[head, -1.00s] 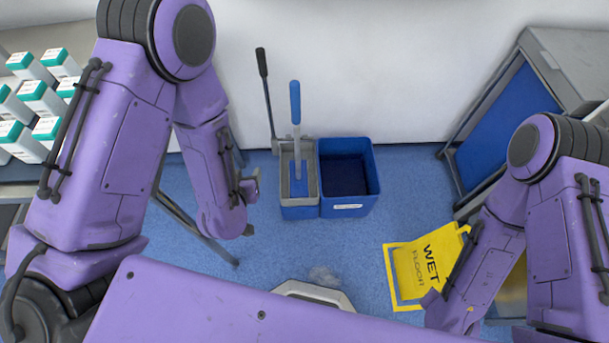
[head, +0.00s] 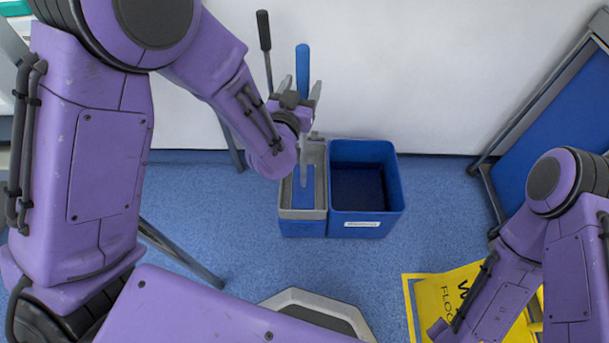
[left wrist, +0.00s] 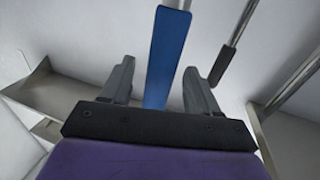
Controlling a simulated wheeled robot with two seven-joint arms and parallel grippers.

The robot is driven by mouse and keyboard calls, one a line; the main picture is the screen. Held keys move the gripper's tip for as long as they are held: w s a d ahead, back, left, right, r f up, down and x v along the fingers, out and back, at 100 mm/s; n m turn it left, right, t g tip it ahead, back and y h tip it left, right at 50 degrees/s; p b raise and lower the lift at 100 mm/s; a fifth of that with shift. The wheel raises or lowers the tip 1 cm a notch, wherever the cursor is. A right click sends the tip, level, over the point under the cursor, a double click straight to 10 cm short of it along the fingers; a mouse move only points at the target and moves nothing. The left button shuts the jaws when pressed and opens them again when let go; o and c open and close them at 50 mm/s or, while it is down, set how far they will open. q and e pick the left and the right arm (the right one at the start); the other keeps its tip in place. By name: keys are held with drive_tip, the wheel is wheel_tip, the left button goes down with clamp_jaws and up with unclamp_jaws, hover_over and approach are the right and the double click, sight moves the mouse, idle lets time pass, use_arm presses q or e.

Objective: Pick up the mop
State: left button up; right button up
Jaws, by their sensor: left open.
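The mop has a blue handle (head: 302,68). It stands upright, its lower end in the grey wringer section (head: 318,155) of a blue mop bucket (head: 366,217). My left gripper (head: 297,91) is open at the handle, above the bucket. In the left wrist view the blue handle (left wrist: 166,55) passes between the two open fingers of my left gripper (left wrist: 157,70), with gaps on both sides. The mop's lower end is partly hidden by the bucket. My right arm is at the lower right; its gripper fingers do not show.
A black-gripped lever (head: 263,30) rises just left of the mop and also shows in the left wrist view (left wrist: 222,64). A yellow wet-floor sign (head: 428,304) lies at the lower right. A blue-panelled cart (head: 545,115) stands at the right. The wall is close behind.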

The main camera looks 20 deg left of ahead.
use_arm(q)
drive_tip(key=w, duration=0.3)
drive_tip(key=shift+f, duration=0.15)
drive_tip(key=c, duration=1)
drive_tip(key=shift+c, duration=0.2)
